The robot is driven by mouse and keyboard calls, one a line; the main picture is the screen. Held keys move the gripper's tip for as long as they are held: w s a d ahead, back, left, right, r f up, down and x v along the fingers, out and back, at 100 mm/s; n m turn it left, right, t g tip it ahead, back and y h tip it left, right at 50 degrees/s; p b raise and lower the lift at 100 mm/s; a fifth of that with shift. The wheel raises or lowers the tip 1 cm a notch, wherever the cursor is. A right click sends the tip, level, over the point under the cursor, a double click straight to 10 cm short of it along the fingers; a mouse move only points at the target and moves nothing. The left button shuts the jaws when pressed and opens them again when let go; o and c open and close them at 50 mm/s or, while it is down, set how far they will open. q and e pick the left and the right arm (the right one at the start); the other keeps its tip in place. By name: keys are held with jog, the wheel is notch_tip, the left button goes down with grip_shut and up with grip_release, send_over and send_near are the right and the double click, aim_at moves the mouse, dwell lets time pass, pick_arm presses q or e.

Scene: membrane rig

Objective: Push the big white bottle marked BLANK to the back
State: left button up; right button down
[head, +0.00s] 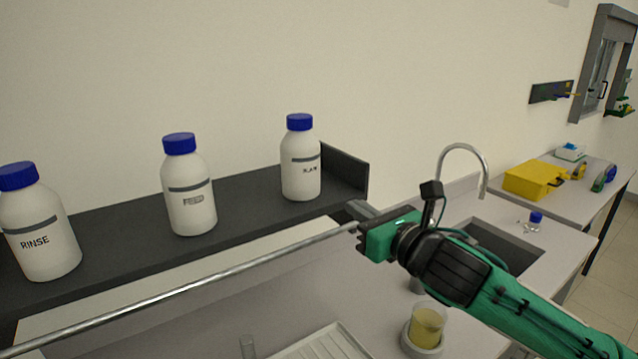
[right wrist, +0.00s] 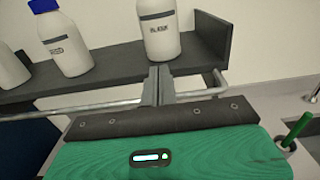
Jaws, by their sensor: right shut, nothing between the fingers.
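The white bottle marked BLANK (head: 300,168), with a blue cap and a grey band, stands upright near the right end of the dark shelf (head: 120,225). Its lower part also shows in the right wrist view (right wrist: 160,32), close to the shelf's front edge; its cap is cut off there. My right gripper (head: 352,208) is shut and empty, in front of the shelf and to the right of the bottle in the head view. In the right wrist view its fingertips (right wrist: 158,72) show just below the bottle's base. I see no clear contact. My left gripper is out of view.
Bottles marked FEED (head: 190,195) and RINSE (head: 40,235) stand left on the same shelf. A metal rail (head: 200,285) runs along its front, and an end panel (head: 345,170) closes its right side. A beaker of yellow liquid (head: 427,325) stands on the bench below.

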jog(key=p, duration=0.5)
send_near(310, 179)
jog(key=x, duration=0.5)
jog(key=shift+w+a+r, duration=0.1)
jog(key=shift+w+a, duration=0.05)
jog(key=shift+w, duration=0.05)
jog(key=shift+w+a, duration=0.35)
jog(key=shift+w, duration=0.2)
jog(key=x, duration=1.3)
jog(key=shift+w+a+p, duration=0.2)
jog(key=shift+p, duration=0.15)
jog(key=shift+d, duration=0.1)
